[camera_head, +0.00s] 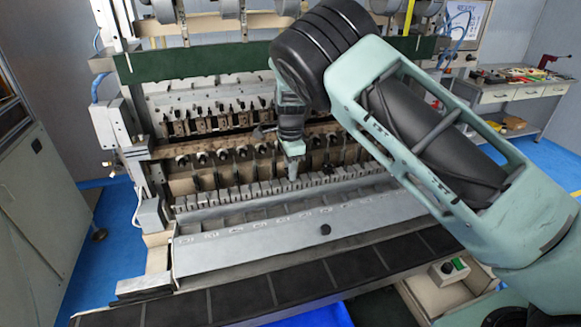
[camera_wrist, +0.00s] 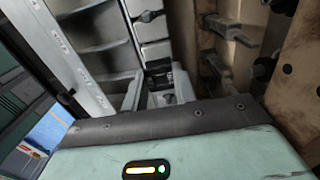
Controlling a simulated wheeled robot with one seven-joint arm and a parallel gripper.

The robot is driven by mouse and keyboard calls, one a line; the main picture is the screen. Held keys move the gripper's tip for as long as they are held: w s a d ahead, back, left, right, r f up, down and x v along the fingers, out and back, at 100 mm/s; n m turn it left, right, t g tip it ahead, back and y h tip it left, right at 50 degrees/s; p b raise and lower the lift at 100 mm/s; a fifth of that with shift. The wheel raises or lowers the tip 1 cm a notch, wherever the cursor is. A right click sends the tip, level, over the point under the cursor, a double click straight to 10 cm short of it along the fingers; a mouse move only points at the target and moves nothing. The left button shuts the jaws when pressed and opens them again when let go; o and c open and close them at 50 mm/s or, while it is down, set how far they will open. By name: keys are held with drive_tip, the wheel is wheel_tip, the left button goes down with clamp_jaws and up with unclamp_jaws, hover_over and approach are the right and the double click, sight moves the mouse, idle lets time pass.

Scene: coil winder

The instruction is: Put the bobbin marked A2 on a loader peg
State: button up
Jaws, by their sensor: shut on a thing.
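My gripper (camera_head: 293,178) reaches down into the winder at the row of small grey blocks, near the middle of the machine. In the wrist view my gripper (camera_wrist: 157,95) is shut on a small dark thing (camera_wrist: 158,70), which I take to be the bobbin. Its marking cannot be read, so I cannot tell whether it is A2. In the head view the held thing is hidden or too small to make out. I cannot tell for sure which parts are the loader pegs, or whether the held thing touches one.
The coil winder (camera_head: 160,250) fills the middle, with a sloped grey panel carrying a row of labels. A black segmented strip (camera_head: 260,295) runs along its front. Brown brackets (camera_wrist: 235,35) stand close to the right of my gripper. A workbench (camera_head: 510,92) is at the back right.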

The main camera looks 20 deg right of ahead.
drive_tip(key=shift+f, duration=0.5)
drive_tip(key=o, duration=1)
drive_tip(key=shift+r, duration=0.1)
